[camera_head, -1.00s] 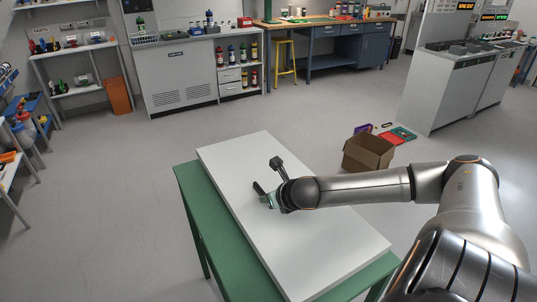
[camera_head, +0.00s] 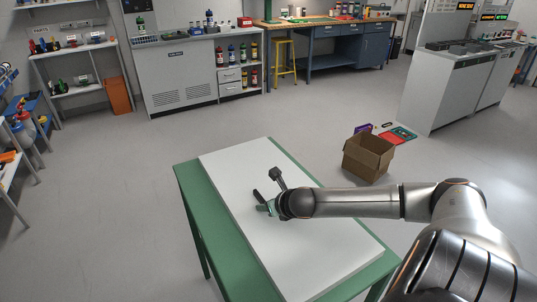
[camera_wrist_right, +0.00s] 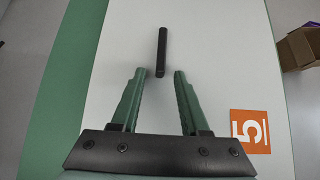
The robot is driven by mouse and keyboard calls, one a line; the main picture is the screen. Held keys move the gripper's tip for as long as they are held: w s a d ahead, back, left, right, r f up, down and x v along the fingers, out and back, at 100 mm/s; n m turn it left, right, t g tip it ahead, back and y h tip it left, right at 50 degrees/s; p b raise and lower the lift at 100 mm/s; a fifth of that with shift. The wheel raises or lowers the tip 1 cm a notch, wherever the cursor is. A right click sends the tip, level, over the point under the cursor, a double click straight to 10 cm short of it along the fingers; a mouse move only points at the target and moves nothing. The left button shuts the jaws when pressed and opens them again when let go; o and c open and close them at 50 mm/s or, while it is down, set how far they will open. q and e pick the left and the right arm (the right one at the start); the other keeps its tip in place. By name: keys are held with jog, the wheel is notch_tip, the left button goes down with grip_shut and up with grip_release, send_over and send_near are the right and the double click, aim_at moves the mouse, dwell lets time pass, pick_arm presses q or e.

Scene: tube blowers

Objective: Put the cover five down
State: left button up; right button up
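Cover five is a large white flat panel (camera_head: 240,165) lying on the green table, with a slim black bar handle (camera_wrist_right: 161,52) and an orange label marked 5 (camera_wrist_right: 250,131) in the right wrist view. My right gripper (camera_wrist_right: 160,73) is open above the panel. Its green fingers stand apart on either side of the handle's near end, with gaps showing on both sides. In the head view the right gripper (camera_head: 265,208) is over the middle of the panel, beside the dark handle (camera_head: 258,196). My left gripper is not in view.
The green table (camera_head: 187,185) shows a strip along both long sides of the panel. An open cardboard box (camera_head: 368,158) stands on the floor beyond it, near a red and green flat item (camera_head: 400,135). Benches and shelves line the back.

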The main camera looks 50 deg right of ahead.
jog(key=shift+r, duration=0.1)
jog(key=p+v, duration=0.4)
jog(key=v, duration=0.8)
dwell(0.4)
